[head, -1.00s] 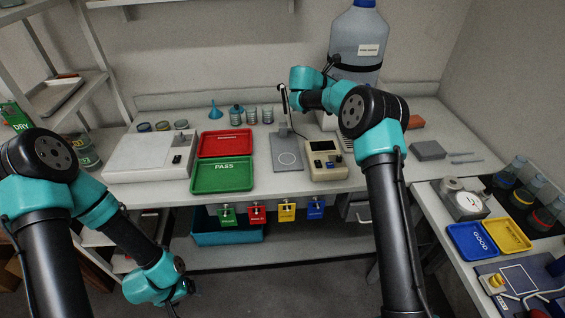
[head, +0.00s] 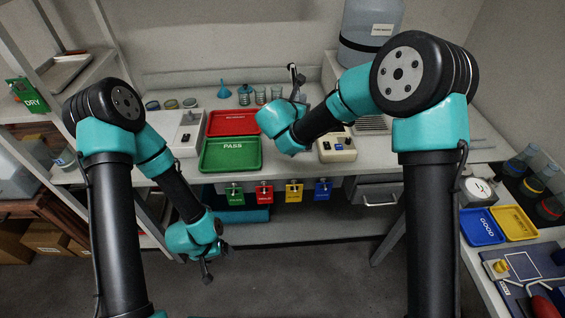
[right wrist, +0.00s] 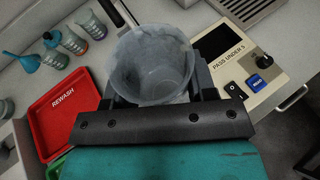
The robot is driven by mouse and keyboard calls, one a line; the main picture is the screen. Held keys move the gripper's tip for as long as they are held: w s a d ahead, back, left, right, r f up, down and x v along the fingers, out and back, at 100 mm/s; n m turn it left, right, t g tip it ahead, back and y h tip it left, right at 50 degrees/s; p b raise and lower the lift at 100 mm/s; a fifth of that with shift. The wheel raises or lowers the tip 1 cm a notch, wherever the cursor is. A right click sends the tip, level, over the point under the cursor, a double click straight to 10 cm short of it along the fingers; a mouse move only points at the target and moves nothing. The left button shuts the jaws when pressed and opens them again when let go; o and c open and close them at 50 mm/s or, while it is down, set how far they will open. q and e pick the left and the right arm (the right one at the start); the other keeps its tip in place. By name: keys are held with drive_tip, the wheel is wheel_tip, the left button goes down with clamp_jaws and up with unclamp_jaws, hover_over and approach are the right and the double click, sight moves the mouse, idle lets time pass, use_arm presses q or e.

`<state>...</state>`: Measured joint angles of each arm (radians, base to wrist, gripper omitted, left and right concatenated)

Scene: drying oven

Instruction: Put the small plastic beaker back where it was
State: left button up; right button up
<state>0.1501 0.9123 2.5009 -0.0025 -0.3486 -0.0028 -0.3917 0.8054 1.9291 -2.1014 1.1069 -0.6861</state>
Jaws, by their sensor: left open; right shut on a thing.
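The small plastic beaker (right wrist: 150,62) is clear and greyish. In the right wrist view it sits between the fingers of my right gripper (right wrist: 160,85), which is shut on it, and I look down into its open mouth. My left gripper (head: 216,260) is open and empty, hanging low in front of the bench.
A red REWASH tray (head: 233,122) lies behind the PASS tray. A cream instrument box (head: 337,146) with knobs is right of my right wrist. Several cups and a blue funnel (head: 224,90) line the back. Coloured tags (head: 264,193) hang at the bench front.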

drive_tip(key=s+a+f+n+y, duration=0.2)
drive_tip(key=s+f, duration=0.1)
drive_tip(key=s, duration=0.5)
drive_tip(key=s+a+f+n+y, duration=0.2)
drive_tip(key=s+f, duration=0.1)
drive_tip(key=s, duration=0.5)
drive_tip(key=s+a+f+n+t+y, duration=0.1)
drive_tip(key=s+a+f+n+y, duration=0.1)
drive_tip(key=s, duration=0.6)
drive_tip(key=shift+s+f+y, duration=0.25)
drive_tip(key=shift+f+y, duration=0.15)
drive_tip(key=shift+f, duration=0.15)
